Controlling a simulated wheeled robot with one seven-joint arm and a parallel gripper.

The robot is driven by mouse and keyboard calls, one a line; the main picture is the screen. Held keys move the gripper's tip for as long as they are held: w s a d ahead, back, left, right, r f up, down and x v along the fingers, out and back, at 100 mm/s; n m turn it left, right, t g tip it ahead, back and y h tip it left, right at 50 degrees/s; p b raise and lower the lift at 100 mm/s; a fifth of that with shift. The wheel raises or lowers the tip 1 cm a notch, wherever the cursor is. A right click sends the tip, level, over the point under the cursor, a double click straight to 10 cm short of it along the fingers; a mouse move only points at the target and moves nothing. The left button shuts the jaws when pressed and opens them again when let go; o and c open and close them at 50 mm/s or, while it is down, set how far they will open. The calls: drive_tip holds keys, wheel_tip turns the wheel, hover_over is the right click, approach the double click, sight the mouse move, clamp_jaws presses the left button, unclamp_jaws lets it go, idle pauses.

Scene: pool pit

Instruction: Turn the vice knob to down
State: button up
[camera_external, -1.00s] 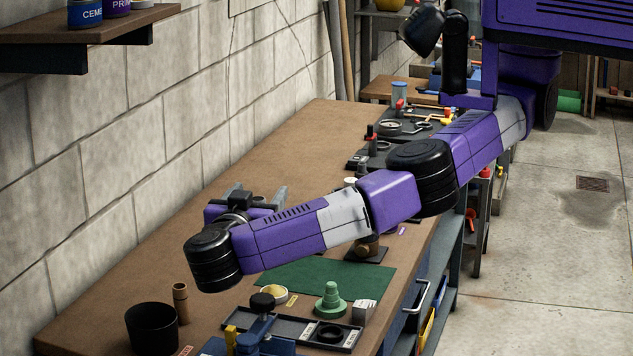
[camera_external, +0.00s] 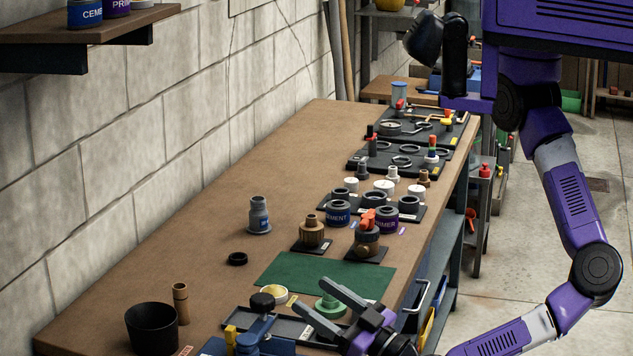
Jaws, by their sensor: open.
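The blue vice (camera_external: 256,334) stands at the near end of the bench, partly cut off by the picture's lower edge. Its round black knob (camera_external: 262,302) sits on top, beside a yellow part (camera_external: 231,337). My gripper (camera_external: 306,291) reaches in from the lower right, to the right of the knob and apart from it in the picture. Its two grey fingers are spread, with nothing held between them. A green stepped fitting (camera_external: 330,305) shows behind the fingers and is partly covered. The exact height of my gripper over the bench cannot be told.
A dark tray (camera_external: 240,317) lies around the vice, with a green mat (camera_external: 310,274) behind it. A black cup (camera_external: 152,328) and a brown cylinder (camera_external: 181,303) stand left. Cans, valves and fittings fill the bench's far right side. The bench's left-middle is mostly clear.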

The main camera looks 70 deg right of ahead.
sight(263, 304)
drive_tip(key=w+f+n+g+y+p, duration=0.1)
drive_tip(key=w+f+n+g+y, duration=0.1)
drive_tip(key=w+y, duration=0.6)
drive_tip(key=w+f+g, duration=0.1)
drive_tip(key=w, duration=0.5)
drive_tip(key=shift+w+d+n, duration=0.2)
drive_tip(key=shift+d+n, duration=0.2)
clamp_jaws()
